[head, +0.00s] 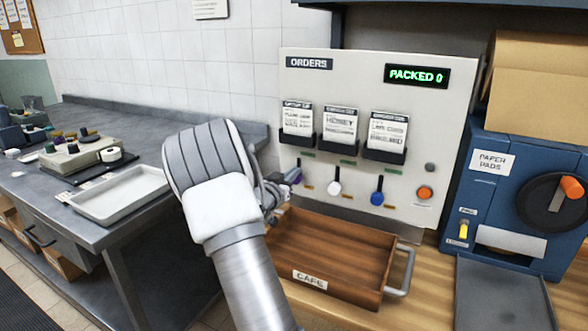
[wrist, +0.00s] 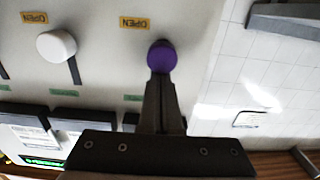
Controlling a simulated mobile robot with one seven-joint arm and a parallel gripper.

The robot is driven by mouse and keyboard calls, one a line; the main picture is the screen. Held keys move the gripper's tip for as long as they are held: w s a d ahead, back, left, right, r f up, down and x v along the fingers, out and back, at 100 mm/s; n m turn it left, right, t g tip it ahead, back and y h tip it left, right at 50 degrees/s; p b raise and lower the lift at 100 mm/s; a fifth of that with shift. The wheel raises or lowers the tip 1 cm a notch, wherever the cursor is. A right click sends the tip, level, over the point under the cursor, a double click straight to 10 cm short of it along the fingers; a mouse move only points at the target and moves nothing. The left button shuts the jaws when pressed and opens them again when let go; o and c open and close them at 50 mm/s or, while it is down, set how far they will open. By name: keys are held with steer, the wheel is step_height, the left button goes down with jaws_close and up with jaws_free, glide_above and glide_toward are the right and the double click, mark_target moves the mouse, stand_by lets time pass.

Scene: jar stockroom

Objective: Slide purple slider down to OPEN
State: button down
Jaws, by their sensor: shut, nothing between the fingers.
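The purple slider knob (wrist: 162,57) is on the cream ORDERS panel (head: 440,140). In the head view, the purple slider (head: 293,176) shows small beside my wrist. In the wrist view, which is upside down, a yellow OPEN label (wrist: 135,23) sits just beyond the knob, to its left. My gripper (wrist: 160,80) is shut and empty. Its fingertips overlap the knob's upper side, on the end away from OPEN. I cannot tell whether they press on it. The fingers hide the purple slider's slot. In the head view, my arm partly hides the gripper (head: 274,195).
A white knob (head: 334,188) and a blue knob (head: 377,198) stand to the right on the panel, with an orange button (head: 425,193) beyond. Card holders (head: 340,154) are above. A wooden CAFE tray (head: 330,250) lies below. The display (head: 417,76) reads PACKED 0.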

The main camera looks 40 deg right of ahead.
steer(key=shift+r+p, duration=0.45)
steer(key=shift+r, duration=0.1)
steer(key=v, duration=1)
steer(key=shift+p, duration=0.35)
stand_by(0.4)
steer(key=w+a+r+n+t+y, duration=0.2)
steer(key=a+y, duration=0.2)
steer(key=a, duration=0.2)
steer(key=w+a+r+n+t+y, duration=0.1)
steer(key=a+r+n+t+y, duration=0.15)
steer(key=a+y, duration=0.2)
steer(key=s+a+r+n+y, duration=0.1)
steer(key=s+a+n+y, duration=0.15)
steer(key=a, duration=0.45)
steer(key=s+a+r+n+y, duration=0.1)
steer(key=s+a+r+y, duration=0.1)
steer(key=s+a+y, duration=0.3)
steer(key=s+a+f+n+g, duration=0.1)
steer(key=s+a+n+g, duration=0.25)
steer(key=s, duration=0.75)
steer(key=s+a+f+n+g, duration=0.15)
steer(key=s+a, duration=0.35)
steer(key=s, duration=0.7)
step_height(320, 180, up, 14)
steer(key=p, duration=1.4)
steer(key=shift+w+n+g+y, duration=0.3)
steer(key=shift+w+g, duration=0.05)
steer(key=shift+w, duration=0.1)
